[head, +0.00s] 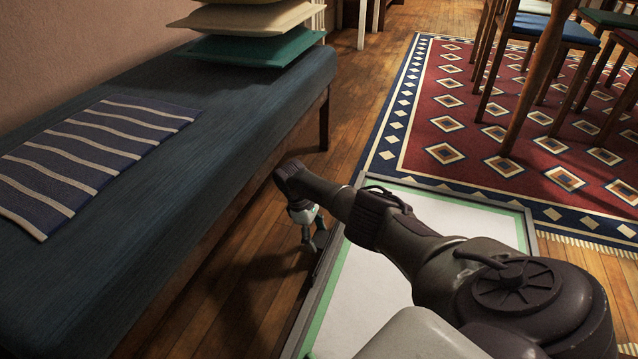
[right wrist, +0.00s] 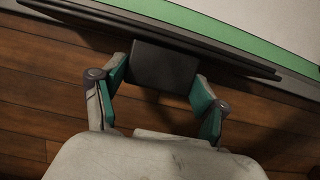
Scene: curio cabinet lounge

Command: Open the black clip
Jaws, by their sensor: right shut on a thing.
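The black clip (right wrist: 165,66) shows in the right wrist view as a dark block joined to a long dark bar along the edge of a board. The board (head: 385,285) has a white face, a green border and a grey frame. My right gripper (head: 314,240) is at the board's left edge in the head view. In the wrist view its two green-padded fingers are on either side of the dark block, shut on it. My right forearm hides part of the board. My left gripper does not show.
A blue bench (head: 190,175) runs along the left, with a striped mat (head: 90,150) and stacked cushions (head: 255,45) on it. A patterned red rug (head: 470,110) with chairs (head: 545,30) lies beyond the board. A strip of wooden floor (head: 255,290) separates bench and board.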

